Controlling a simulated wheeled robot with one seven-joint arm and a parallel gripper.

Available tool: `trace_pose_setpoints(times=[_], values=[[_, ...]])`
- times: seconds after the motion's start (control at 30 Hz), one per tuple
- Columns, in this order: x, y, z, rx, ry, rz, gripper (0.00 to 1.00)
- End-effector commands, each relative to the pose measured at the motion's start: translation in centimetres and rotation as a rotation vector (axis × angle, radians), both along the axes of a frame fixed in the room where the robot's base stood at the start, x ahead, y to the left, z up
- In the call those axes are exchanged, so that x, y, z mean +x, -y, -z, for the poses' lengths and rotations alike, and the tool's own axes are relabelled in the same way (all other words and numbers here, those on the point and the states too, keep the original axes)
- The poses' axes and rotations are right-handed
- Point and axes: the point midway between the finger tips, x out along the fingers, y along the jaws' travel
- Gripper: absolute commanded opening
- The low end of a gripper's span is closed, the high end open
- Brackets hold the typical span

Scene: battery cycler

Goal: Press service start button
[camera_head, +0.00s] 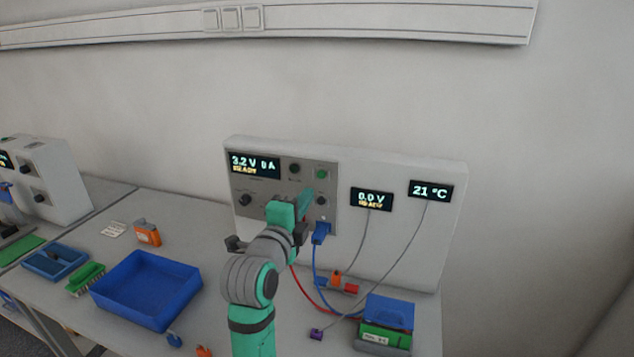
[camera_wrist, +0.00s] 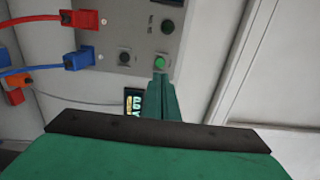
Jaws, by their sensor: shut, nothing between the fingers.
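The cycler's grey control panel (camera_head: 268,208) has a round green button (camera_head: 321,174) at its upper right, beside a dark round control (camera_head: 295,168). The panel display (camera_head: 255,165) reads 3.2 V, 0 A, READY. My gripper (camera_head: 308,194) is shut and empty in front of the panel, just below the green button. In the wrist view, the shut fingertips (camera_wrist: 159,76) point at the green button (camera_wrist: 162,58) and appear very close to it. I cannot tell whether they touch. The button's label is too small to read.
A blue plug (camera_head: 321,232) sits low on the panel, with red and blue cables hanging below. Displays reading 0.0 V (camera_head: 371,199) and 21 °C (camera_head: 430,191) are to the right. A blue tray (camera_head: 147,291) and a blue-green box (camera_head: 387,318) stand on the bench.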

Motion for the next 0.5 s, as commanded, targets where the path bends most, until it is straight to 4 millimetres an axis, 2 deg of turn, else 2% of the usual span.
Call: trace_pose_setpoints(times=[0.3,0.5], values=[[5.5,1.9,0.0,0.0,-0.001,0.001,0.0],[7.6,2.5,0.0,-0.002,-0.002,0.0,0.0]])
